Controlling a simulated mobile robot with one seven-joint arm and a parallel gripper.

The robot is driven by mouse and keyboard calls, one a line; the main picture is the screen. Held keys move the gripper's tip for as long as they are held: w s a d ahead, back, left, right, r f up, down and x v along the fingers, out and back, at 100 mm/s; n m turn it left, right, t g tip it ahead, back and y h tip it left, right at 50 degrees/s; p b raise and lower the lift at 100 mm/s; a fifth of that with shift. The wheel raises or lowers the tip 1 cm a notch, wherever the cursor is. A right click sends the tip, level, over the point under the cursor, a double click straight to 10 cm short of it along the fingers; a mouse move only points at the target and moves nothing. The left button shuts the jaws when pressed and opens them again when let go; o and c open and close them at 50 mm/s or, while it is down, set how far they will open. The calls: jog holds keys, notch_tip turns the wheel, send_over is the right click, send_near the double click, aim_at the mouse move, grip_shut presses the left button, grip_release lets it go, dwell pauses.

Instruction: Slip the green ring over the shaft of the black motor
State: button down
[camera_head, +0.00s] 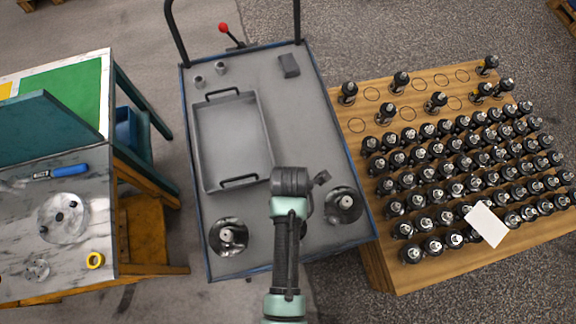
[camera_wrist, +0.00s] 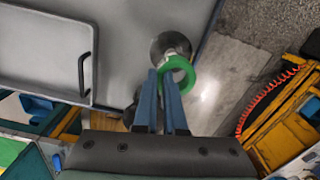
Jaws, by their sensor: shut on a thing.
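My gripper (camera_wrist: 168,76) is shut on the green ring (camera_wrist: 189,75), held at the fingertips in the wrist view. Just beyond the ring is a round, dark, shiny motor (camera_wrist: 158,46) with a pale shaft. The ring overlaps its edge in the picture; I cannot tell whether they touch. The head view shows two such motors on the grey cart top, one at the left (camera_head: 228,236) and one at the right (camera_head: 343,204). I cannot tell surely which is in the wrist view. My arm hides the ring and fingers in the head view.
A grey tray (camera_head: 201,150) with black handles lies on the cart (camera_head: 296,100). A wooden table (camera_head: 365,255) at the right bears many black motor-like parts. A marble workbench (camera_head: 92,185) at the left holds a yellow ring (camera_head: 95,260) and a blue tool (camera_head: 69,170).

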jog(key=shift+n, duration=0.9)
jog(key=f+b, duration=0.5)
jog(key=shift+s+a, duration=0.1)
jog(key=shift+s, duration=0.15)
jog(key=shift+r, duration=0.1)
jog(key=shift+p, duration=0.5)
jog(key=shift+f, duration=0.2)
